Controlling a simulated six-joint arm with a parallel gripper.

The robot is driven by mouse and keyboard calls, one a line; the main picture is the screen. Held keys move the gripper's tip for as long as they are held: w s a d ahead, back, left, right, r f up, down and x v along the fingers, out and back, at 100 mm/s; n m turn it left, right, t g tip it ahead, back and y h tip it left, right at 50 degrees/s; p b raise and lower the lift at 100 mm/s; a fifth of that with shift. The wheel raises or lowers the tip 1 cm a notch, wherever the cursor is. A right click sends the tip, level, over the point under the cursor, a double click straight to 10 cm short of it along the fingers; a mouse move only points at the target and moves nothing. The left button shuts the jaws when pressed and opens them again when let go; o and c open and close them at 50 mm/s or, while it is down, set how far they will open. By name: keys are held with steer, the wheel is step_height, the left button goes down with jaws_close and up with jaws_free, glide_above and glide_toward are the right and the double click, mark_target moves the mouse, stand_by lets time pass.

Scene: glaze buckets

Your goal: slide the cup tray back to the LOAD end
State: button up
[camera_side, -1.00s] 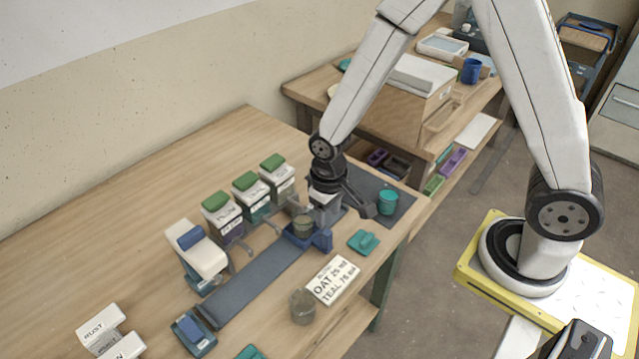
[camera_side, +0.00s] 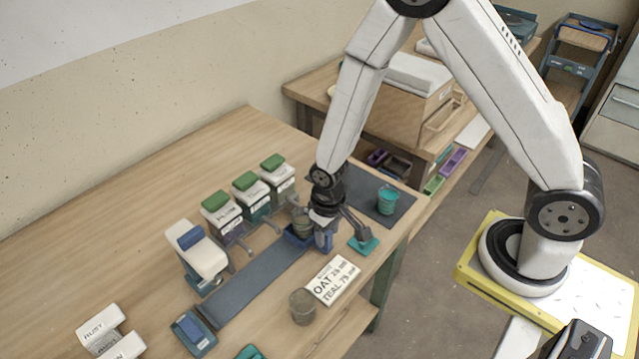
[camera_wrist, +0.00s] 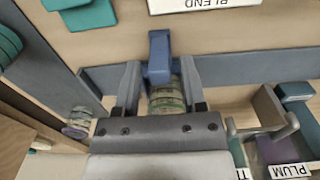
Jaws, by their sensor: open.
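The blue cup tray (camera_side: 297,240) sits at the far right end of the dark slide track (camera_side: 255,281), beside the dispensers. A greenish cup (camera_side: 301,227) stands in it, partly hidden by my gripper. The tray's upright blue handle shows in the wrist view (camera_wrist: 159,57). My gripper (camera_wrist: 160,72) is open at the tray, with one finger on each side of the handle and a visible gap. The cup (camera_wrist: 166,98) shows behind the handle between the fingers. In the side view my gripper (camera_side: 340,232) hides part of the tray. No LOAD marking is readable.
Several green-lidded dispensers (camera_side: 221,215) line the track's back side. A white and blue dispenser (camera_side: 195,252) and a blue device (camera_side: 193,333) stand near its left end. The track left of the tray is clear.

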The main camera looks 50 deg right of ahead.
steer(key=shift+c, duration=0.2)
jaws_close()
steer(key=shift+d, duration=0.2)
steer(key=shift+d, duration=3.7)
steer(key=shift+o, duration=0.4)
jaws_free()
steer(key=shift+r, duration=0.1)
